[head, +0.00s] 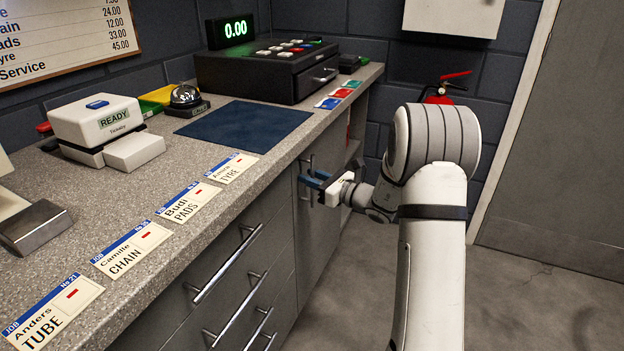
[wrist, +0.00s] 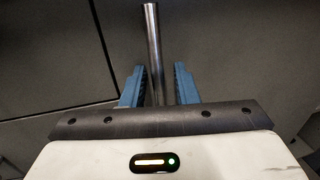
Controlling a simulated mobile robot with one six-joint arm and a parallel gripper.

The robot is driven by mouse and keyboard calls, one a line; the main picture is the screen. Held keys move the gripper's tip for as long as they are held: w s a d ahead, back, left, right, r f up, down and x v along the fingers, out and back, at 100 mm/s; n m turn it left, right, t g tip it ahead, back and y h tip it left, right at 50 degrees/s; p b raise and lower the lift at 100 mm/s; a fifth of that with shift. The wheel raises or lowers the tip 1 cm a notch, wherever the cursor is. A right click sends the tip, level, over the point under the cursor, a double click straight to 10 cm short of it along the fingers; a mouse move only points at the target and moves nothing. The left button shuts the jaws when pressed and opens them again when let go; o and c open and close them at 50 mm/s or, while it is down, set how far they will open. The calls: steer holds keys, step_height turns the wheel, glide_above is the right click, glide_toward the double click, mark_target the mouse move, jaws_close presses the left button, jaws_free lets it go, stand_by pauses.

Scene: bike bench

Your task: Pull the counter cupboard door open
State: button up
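The cupboard door (head: 318,242) is a grey panel in the counter front, right of the drawers, and looks shut. Its metal bar handle (wrist: 152,50) runs upright in the wrist view and passes down between the two blue fingers. My gripper (head: 312,180) is at the upper part of the door in the head view. In the wrist view my gripper (wrist: 160,85) is open, with a gap between the handle and each finger. The handle's lower end is hidden behind the gripper body. In the head view the gripper covers part of the handle.
Drawers with bar handles (head: 228,265) are left of the door. The counter top (head: 150,190) above holds job cards, a blue mat (head: 240,126) and a cash register (head: 268,72). An open shelf space (head: 356,135) lies beyond the door. The floor (head: 540,290) at right is clear.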

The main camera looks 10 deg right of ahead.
steer(key=shift+c, duration=0.2)
jaws_close()
stand_by(0.4)
